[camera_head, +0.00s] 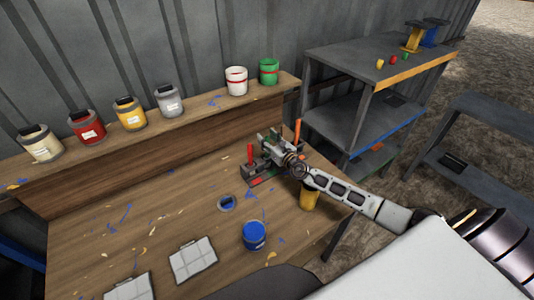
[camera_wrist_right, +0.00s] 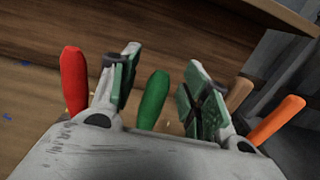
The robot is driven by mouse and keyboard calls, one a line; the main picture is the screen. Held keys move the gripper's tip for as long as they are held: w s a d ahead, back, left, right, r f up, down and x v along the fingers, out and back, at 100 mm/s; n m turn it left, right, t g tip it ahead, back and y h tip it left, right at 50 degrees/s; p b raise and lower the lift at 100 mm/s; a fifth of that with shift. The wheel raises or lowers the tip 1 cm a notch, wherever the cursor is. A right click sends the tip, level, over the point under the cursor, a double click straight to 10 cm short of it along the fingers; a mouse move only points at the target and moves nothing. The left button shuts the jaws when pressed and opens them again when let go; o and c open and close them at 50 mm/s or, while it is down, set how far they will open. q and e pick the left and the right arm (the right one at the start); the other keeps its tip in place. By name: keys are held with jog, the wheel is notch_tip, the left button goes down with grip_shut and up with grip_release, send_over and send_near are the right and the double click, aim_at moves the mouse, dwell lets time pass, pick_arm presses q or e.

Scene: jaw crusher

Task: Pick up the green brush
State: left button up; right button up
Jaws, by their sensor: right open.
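In the right wrist view the green brush (camera_wrist_right: 153,98) shows as an upright green handle between the two fingers of my right gripper (camera_wrist_right: 152,90). The fingers are open, with a gap on each side of the handle. The brush's lower part is hidden behind the gripper body. In the head view my right gripper (camera_head: 272,143) is over the brush holder (camera_head: 262,178) at the back right of the workbench, and it hides the green handle there. My left gripper is not in view.
A red handle (camera_wrist_right: 74,80) stands left of the fingers, and an orange handle (camera_wrist_right: 277,120) and a brown handle (camera_wrist_right: 240,93) stand to the right. A blue can (camera_head: 254,236) and a yellow can (camera_head: 309,197) stand nearby. Paint cans line the back shelf (camera_head: 200,101).

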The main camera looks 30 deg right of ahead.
jog(key=shift+w, duration=0.3)
jog(key=shift+c, duration=0.4)
grip_shut()
